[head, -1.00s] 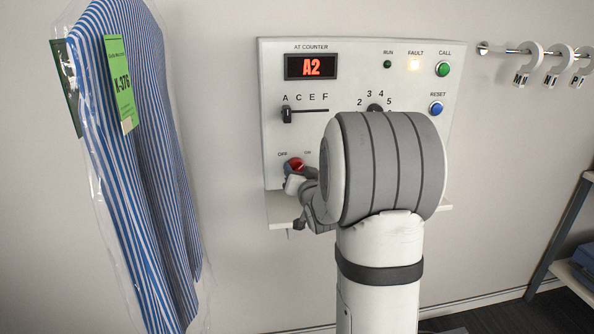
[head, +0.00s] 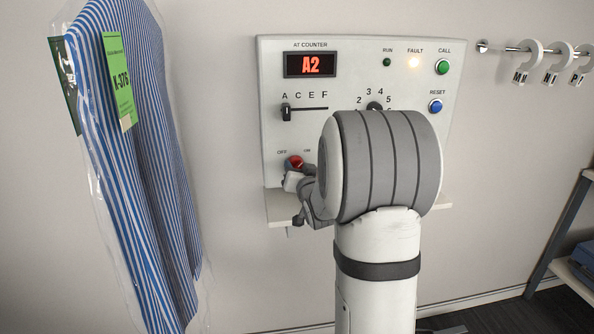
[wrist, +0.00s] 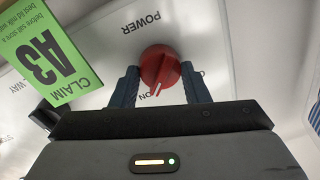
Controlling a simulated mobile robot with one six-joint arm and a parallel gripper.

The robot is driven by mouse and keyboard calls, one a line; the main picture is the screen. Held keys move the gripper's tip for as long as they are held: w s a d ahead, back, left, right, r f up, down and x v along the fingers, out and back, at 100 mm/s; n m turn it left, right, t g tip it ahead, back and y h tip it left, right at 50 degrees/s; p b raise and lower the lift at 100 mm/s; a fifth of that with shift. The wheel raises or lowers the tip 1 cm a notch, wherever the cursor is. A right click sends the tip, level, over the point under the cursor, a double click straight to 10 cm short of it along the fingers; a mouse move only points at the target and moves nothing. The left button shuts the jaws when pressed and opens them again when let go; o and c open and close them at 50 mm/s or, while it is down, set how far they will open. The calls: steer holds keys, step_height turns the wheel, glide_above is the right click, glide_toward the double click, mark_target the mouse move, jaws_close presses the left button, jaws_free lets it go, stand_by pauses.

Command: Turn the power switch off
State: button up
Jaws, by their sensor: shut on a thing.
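The power switch is a red round knob (head: 294,162) low on the left of the white control panel (head: 345,65), between the OFF and ON marks. In the wrist view the knob (wrist: 160,68) sits between my gripper's two dark blue fingers (wrist: 160,85), and my gripper is shut on it. Its white pointer line faces the ON label, which shows upside down there.
A green claim tag (wrist: 45,50) hangs close by my gripper. A bagged striped shirt (head: 140,150) hangs left; a hook rail (head: 520,50) is right.

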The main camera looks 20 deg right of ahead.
steer(key=shift+b, duration=0.3)
steer(key=shift+w+a+r+n+g+h+b, duration=0.1)
steer(key=shift+n+g+h+b, duration=0.1)
steer(key=shift+n+b, duration=3.05)
steer(key=shift+s+a+r+n+g+h+b, duration=0.1)
steer(key=shift+n+g+h+b, duration=0.1)
steer(key=shift+n+b, duration=3.05)
steer(key=shift+w+a+n+g+h+b, duration=0.15)
steer(key=shift+n+b, duration=1.75)
steer(key=shift+b, duration=2.65)
steer(key=shift+d+r, duration=0.1)
steer(key=o, duration=0.7)
steer(key=shift+p+v, duration=0.35)
steer(key=shift+v, duration=3.6)
